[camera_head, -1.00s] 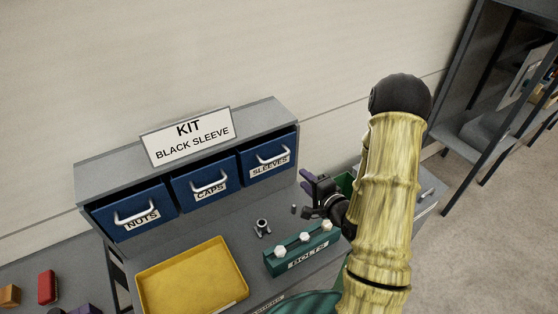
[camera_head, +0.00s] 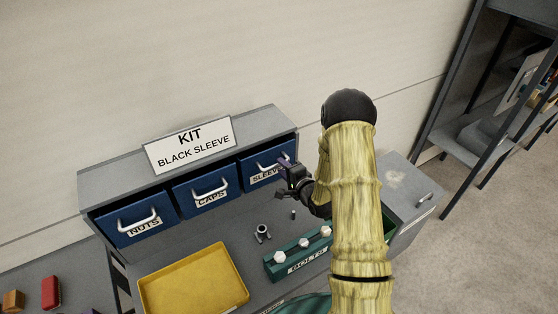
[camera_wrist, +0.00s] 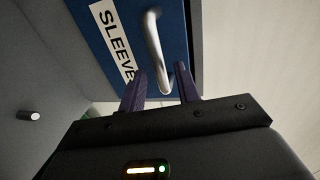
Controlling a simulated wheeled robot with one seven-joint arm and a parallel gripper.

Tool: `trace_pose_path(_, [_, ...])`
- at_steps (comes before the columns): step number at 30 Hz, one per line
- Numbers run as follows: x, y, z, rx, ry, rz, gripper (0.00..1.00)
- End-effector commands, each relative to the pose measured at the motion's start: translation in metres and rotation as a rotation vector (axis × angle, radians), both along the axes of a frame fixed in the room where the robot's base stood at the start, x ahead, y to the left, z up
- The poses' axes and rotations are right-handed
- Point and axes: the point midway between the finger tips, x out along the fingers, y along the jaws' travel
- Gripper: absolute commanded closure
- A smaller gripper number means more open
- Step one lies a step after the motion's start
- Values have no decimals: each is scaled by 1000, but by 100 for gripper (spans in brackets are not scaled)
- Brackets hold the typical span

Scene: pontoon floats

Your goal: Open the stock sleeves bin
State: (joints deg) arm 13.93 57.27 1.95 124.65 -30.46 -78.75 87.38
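The blue sleeves bin (camera_head: 252,175) is the rightmost of three bins in the grey rack. Its front looks flush with the other bins. My gripper (camera_head: 287,165) is in front of its right part and hides the end of its label. In the wrist view the bin (camera_wrist: 180,60) carries a white "SLEEVES" label and a pale curved handle (camera_wrist: 153,40). My gripper's two purple fingers (camera_wrist: 162,90) stand apart, with the handle's lower end between or just beyond them. I cannot tell whether they touch it.
The nuts bin (camera_head: 132,218) and caps bin (camera_head: 203,190) sit to the left. A grey cabinet (camera_head: 405,190) stands right.

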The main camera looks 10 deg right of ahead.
Motion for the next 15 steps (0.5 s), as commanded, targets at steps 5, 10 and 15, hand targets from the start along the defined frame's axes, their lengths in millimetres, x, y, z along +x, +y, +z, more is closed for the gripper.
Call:
trace_pose_path(5, [22,8,-3,0,0,1,67])
trace_pose_path(10, [31,10,-7,-1,1,-1,67])
trace_pose_path(15, [32,8,-8,0,0,-3,67])
